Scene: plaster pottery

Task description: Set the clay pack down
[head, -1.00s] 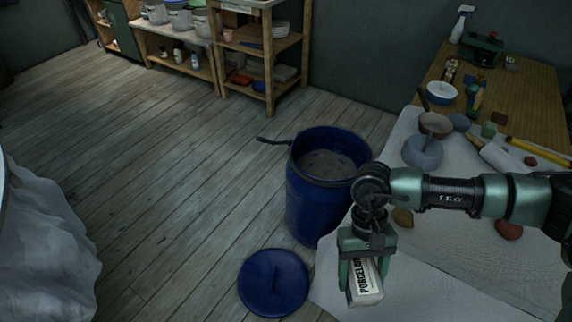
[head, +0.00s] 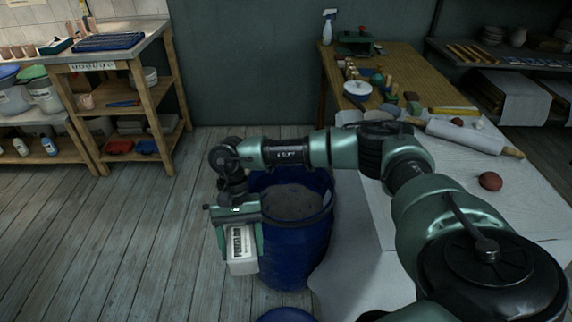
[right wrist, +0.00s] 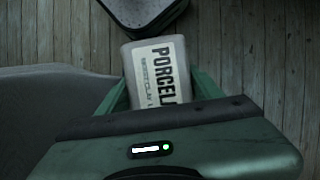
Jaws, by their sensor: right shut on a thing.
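The clay pack (head: 241,250) is a pale block with a dark-lettered porcelain label. My right gripper (head: 239,238) is shut on it, with one green finger along each side. In the head view the pack hangs in front of the left side of the blue drum (head: 296,246), with floorboards behind it on the left. In the right wrist view the pack (right wrist: 158,72) sits between the fingers, its label facing the camera and plank floor beyond. I cannot tell its exact height. My left gripper is not in view.
The open drum holds grey material. Its blue lid (head: 287,315) shows at the bottom edge. A cloth-covered worktable (head: 355,240) stands to the right, with a rolling pin (head: 468,136) and a reddish ball (head: 490,181). Shelving (head: 125,125) stands at the back left. The left floor is clear.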

